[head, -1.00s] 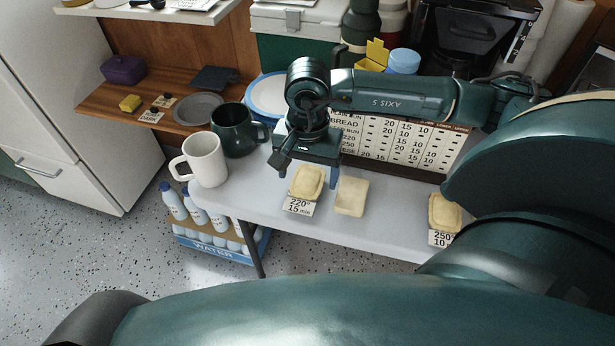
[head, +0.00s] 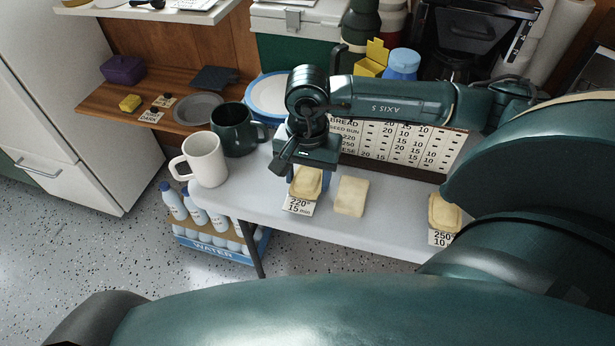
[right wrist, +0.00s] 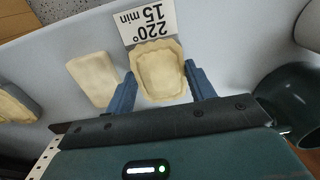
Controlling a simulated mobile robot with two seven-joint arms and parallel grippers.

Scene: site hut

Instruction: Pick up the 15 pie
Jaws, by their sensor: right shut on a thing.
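The pie (head: 306,182) with the card reading 220° 15 min (head: 299,205) sits on the grey table. In the right wrist view the pie (right wrist: 159,74) is pale, with a crimped rim, between the two blue fingers. The card (right wrist: 147,25) lies just beyond it. My right gripper (right wrist: 159,88) is shut on this pie, one finger at each side. In the head view the right gripper (head: 307,178) comes down from behind the pie, which partly hides its fingers. My left gripper is not seen.
A plain pale block (head: 351,196) lies close beside the pie. Another pie (head: 444,212) with a 250° 10 card (head: 441,238) is further right. A white mug (head: 206,160) and a dark green mug (head: 234,130) stand left. A baking chart (head: 400,145) stands behind.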

